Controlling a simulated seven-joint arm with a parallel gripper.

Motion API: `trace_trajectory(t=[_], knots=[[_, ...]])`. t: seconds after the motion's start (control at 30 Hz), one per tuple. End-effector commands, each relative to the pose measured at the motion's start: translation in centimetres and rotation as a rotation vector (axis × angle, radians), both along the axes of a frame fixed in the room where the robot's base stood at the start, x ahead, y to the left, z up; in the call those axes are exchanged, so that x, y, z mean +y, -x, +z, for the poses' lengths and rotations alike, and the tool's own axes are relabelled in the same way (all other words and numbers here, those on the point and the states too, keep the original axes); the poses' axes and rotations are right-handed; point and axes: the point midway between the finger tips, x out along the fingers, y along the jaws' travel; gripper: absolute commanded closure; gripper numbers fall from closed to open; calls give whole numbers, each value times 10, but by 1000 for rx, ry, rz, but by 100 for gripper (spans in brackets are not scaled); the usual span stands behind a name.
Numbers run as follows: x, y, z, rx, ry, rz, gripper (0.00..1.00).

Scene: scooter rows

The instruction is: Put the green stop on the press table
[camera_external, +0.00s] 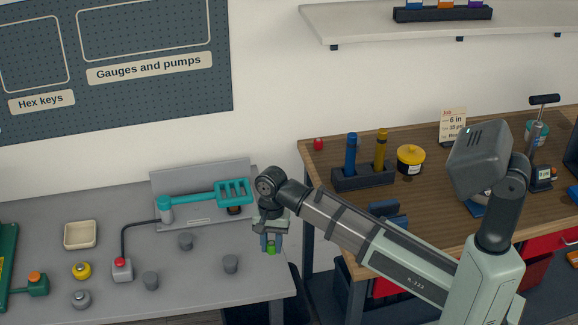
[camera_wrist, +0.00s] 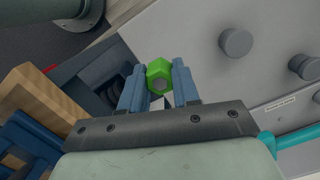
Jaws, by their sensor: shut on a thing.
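The green stop (camera_external: 271,249) is a small bright green piece held in my gripper (camera_external: 271,241). In the wrist view the stop (camera_wrist: 160,70) shows a hexagonal outline with a grey centre, between the two blue fingertips (camera_wrist: 160,85). My gripper is shut on it and points down. The press table (camera_external: 200,287) is the grey table on the left. The stop appears raised near the table's right edge; its exact height is unclear. In the wrist view the grey tabletop (camera_wrist: 205,75) lies to the right of the stop.
A teal press (camera_external: 200,197) stands at the table's back. Grey round knobs (camera_external: 231,264), a red-buttoned box (camera_external: 122,270), a yellow piece (camera_external: 81,270) and a cream tray (camera_external: 80,235) are on the tabletop. A wooden bench (camera_external: 440,205) stands right, across a gap.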

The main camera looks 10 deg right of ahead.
Motion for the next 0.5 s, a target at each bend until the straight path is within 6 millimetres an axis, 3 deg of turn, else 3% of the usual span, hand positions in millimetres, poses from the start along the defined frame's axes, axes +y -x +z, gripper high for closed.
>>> trace_trajectory(t=[0.27, 0.5], knots=[[0, 0, -2, 0, 0, 45, 98], [-1, 1, -26, 1, 2, 44, 98]])
